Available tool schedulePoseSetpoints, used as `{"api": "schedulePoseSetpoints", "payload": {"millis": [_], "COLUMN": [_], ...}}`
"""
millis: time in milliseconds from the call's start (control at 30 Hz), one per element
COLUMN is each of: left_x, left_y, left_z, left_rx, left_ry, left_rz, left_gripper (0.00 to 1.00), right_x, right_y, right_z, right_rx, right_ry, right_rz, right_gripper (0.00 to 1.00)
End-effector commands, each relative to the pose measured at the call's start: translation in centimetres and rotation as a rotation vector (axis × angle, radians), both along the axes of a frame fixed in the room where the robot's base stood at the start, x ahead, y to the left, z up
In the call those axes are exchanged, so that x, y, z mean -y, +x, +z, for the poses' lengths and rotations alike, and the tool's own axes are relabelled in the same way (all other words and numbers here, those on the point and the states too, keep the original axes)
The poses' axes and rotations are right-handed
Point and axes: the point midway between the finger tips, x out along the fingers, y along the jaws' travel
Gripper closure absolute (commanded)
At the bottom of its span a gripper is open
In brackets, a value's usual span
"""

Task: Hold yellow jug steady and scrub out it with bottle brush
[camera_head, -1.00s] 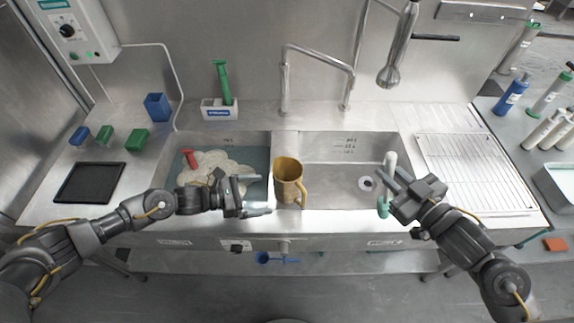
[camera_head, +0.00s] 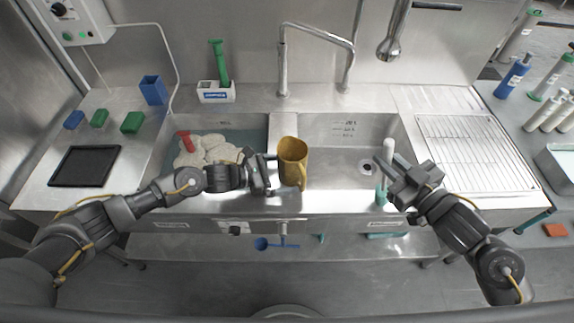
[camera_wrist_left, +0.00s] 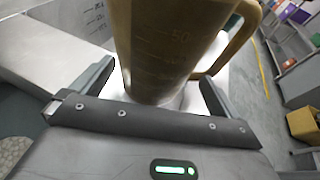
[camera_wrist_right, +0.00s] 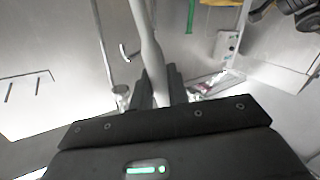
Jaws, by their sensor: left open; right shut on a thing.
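The yellow jug (camera_head: 292,160) stands upright on the divider between the two sink basins, its handle to the right. My left gripper (camera_head: 274,172) is open at the jug's left side. In the left wrist view the jug (camera_wrist_left: 160,50) stands between the spread fingers (camera_wrist_left: 160,85), with gaps on both sides. My right gripper (camera_head: 383,172) is shut on the bottle brush (camera_head: 388,151), which it holds upright, white head up and green handle down, over the right basin. The brush's pale shaft (camera_wrist_right: 150,60) rises between the fingers in the right wrist view.
A faucet (camera_head: 283,62) and a hanging sprayer (camera_head: 389,45) are behind the basins. A green brush (camera_head: 219,62) stands in a white holder (camera_head: 216,95). A drying rack (camera_head: 475,152) lies to the right.

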Motion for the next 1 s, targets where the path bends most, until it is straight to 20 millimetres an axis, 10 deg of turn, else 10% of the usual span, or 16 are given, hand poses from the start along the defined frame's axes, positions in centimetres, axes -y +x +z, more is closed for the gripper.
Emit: {"api": "schedulePoseSetpoints", "payload": {"millis": [467, 733, 1000], "left_x": [1.03, 1.02, 1.01], "left_y": [0.32, 0.31, 0.31], "left_z": [-0.22, -0.25, -0.24], "left_rx": [0.000, 0.000, 0.000], "left_ry": [0.000, 0.000, 0.000], "left_rz": [0.000, 0.000, 0.000], "left_gripper": [0.00, 0.30, 0.30], "right_x": [0.00, 0.00, 0.00], "right_y": [0.02, 0.02, 0.02], "right_z": [-0.92, -0.92, -0.92], "right_rx": [0.001, 0.001, 0.001], "right_ry": [0.000, 0.000, 0.000], "right_rz": [0.000, 0.000, 0.000], "right_gripper": [1.00, 1.00, 1.00]}}
